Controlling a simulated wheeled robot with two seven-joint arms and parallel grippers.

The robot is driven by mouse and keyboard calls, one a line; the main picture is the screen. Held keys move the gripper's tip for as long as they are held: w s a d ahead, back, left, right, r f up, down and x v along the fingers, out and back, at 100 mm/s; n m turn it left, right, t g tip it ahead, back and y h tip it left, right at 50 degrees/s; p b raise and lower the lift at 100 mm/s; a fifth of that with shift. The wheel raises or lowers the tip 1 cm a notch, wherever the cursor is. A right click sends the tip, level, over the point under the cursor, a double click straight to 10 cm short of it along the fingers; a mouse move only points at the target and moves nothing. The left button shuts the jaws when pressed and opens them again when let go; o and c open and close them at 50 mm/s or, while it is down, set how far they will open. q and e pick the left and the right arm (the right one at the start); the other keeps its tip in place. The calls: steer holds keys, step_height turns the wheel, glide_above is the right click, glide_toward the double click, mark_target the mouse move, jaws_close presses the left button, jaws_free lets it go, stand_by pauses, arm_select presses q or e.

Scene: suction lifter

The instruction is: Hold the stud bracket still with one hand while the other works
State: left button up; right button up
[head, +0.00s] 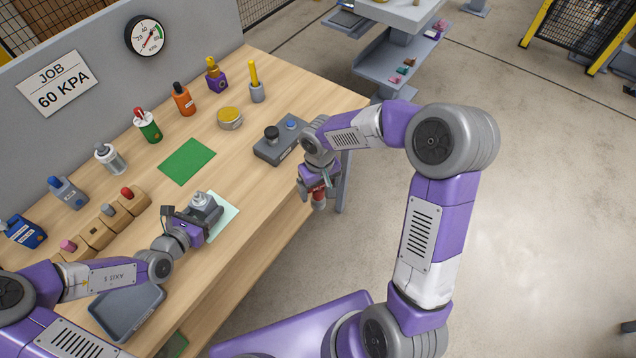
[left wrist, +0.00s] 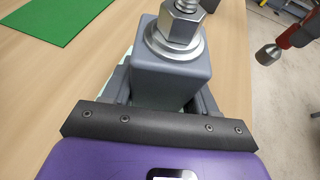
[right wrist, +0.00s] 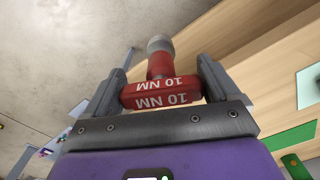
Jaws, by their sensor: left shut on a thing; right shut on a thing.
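The stud bracket (head: 203,203) is a grey block with an upright threaded stud, washer and hex nut, standing on a pale green mat (head: 228,222) on the workbench. It fills the middle of the left wrist view (left wrist: 172,82). My left gripper (head: 193,217) is shut on the block, a finger on each side. My right gripper (head: 319,183) is shut on a red tool (right wrist: 160,92) marked 10 NM with a grey socket end. It holds the tool in the air beyond the bench's front edge, socket down, apart from the bracket. The tool also shows in the left wrist view (left wrist: 300,36).
A grey box with knobs (head: 281,148) stands near the bench's right end. A green mat (head: 187,161), a yellow-lidded tin (head: 230,118) and several bottles and tools line the back. A grey tray (head: 127,308) lies at the front left. A gauge (head: 145,36) hangs behind.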

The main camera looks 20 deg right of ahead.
steer(key=w+a+r, duration=0.9)
steer(key=a+r, duration=0.3)
steer(key=a, duration=0.1)
steer(key=s+a+r+m, duration=0.1)
steer(key=a+r, duration=0.3)
steer(key=a, duration=0.4)
steer(key=s+a+r+m, duration=0.1)
steer(key=s+a+r, duration=0.2)
steer(key=a, duration=0.6)
step_height(320, 180, up, 2)
steer(key=shift+a+r+m, duration=0.15)
steer(key=shift+a+m, duration=0.05)
steer(key=shift+m, duration=0.2)
steer(key=shift+f, duration=2.35)
steer(key=shift+f, duration=0.1)
steer(key=shift+f, duration=0.5)
